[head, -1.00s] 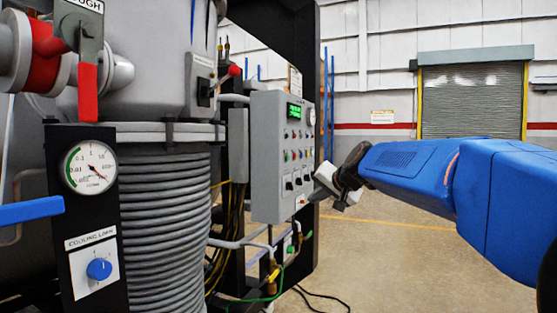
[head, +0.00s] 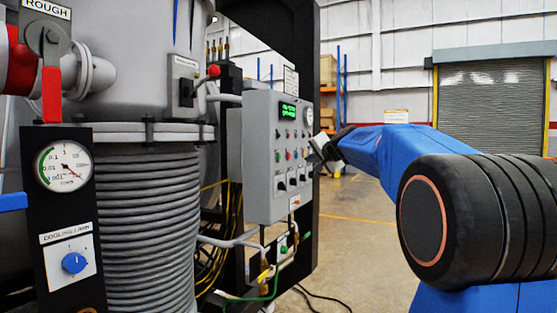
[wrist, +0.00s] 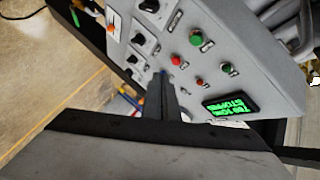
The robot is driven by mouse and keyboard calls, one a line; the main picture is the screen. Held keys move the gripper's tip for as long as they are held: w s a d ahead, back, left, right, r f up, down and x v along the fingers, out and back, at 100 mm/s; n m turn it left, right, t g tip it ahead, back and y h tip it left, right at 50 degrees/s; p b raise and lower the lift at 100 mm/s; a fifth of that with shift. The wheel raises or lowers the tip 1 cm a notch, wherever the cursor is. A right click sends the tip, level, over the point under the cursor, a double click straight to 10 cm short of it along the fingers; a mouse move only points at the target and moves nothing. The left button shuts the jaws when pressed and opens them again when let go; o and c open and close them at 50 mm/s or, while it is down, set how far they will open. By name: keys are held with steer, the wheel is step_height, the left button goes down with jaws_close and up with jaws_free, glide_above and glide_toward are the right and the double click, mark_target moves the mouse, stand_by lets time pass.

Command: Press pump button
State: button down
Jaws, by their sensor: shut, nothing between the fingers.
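The grey control panel (head: 262,200) carries a green display, several coloured push buttons and a row of black knobs. In the wrist view the panel face (wrist: 215,35) shows rotated, with a larger green button (wrist: 195,40), a red button (wrist: 176,60), smaller buttons and the lit display (wrist: 231,104). The labels are too small to read, so I cannot tell which button is the pump button. My gripper (head: 318,150) is at the panel's right edge; in the wrist view its shut fingers (wrist: 161,88) point at the panel. I cannot tell if they touch it.
A black post with a gauge (head: 63,165) and a blue cooling knob (head: 73,263) stands at left before the ribbed column (head: 150,230). Cables and hoses hang below the panel. Open floor (head: 365,235) lies to the right.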

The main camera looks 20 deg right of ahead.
steer(key=shift+a, duration=0.1)
steer(key=w+a, duration=0.5)
steer(key=w, duration=0.2)
stand_by(0.4)
steer(key=shift+a, duration=0.2)
stand_by(1.8)
steer(key=shift+w+a, duration=0.2)
steer(key=shift+w, duration=0.1)
steer(key=shift+w+a, duration=0.2)
steer(key=shift+w, duration=0.05)
stand_by(0.9)
stand_by(0.4)
steer(key=shift+s+d, duration=0.45)
steer(key=shift+s, duration=0.15)
steer(key=shift+s+d, duration=0.8)
steer(key=shift+s, duration=0.2)
steer(key=shift+s+d, duration=0.75)
steer(key=shift+s, duration=0.2)
